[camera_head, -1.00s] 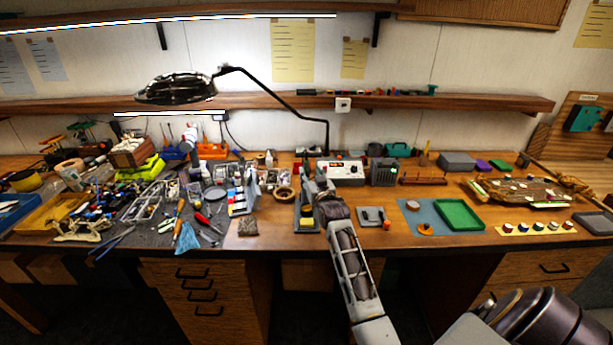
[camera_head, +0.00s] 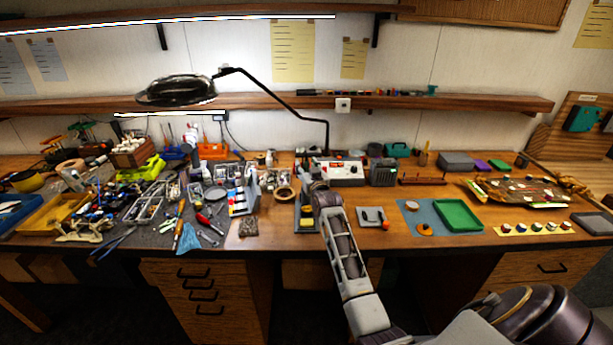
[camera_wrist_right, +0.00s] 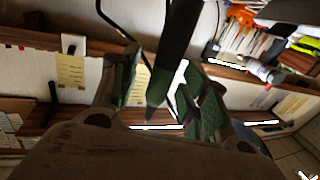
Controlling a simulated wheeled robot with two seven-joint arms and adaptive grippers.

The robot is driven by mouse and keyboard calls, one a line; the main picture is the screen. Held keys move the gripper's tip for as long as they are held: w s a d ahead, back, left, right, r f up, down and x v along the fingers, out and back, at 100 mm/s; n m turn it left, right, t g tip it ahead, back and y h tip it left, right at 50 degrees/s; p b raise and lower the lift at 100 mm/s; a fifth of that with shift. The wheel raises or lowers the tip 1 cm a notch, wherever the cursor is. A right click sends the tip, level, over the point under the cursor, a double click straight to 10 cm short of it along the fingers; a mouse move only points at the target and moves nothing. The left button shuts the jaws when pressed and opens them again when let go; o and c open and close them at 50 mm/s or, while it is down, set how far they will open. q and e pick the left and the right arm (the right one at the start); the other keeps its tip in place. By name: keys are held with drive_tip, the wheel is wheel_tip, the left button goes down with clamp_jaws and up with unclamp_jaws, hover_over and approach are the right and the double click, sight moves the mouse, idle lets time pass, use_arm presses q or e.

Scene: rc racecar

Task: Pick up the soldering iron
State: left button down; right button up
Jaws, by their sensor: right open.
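In the right wrist view, a dark pen-shaped tool (camera_wrist_right: 177,45), which looks like the soldering iron, comes down from the top edge and tapers to a point between the fingers. My right gripper (camera_wrist_right: 158,78) is open, with its green-padded fingers on either side of the tool. I cannot tell whether either pad touches it. In the head view, my right gripper (camera_head: 312,184) is over the iron's stand (camera_head: 306,224), in front of the white control station (camera_head: 340,172). The wrist hides most of the iron there. My left gripper is not in view.
A magnifier lamp (camera_head: 176,90) hangs on a black arm at the back. A tape roll (camera_head: 284,193) lies left of the stand, and a small grey tray (camera_head: 372,217) lies right of it. A green tray (camera_head: 459,214) is further right. Tools crowd the left side.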

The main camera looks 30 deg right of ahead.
drive_tip(key=shift+w, duration=0.15)
drive_tip(key=shift+c, duration=0.2)
clamp_jaws()
idle(0.3)
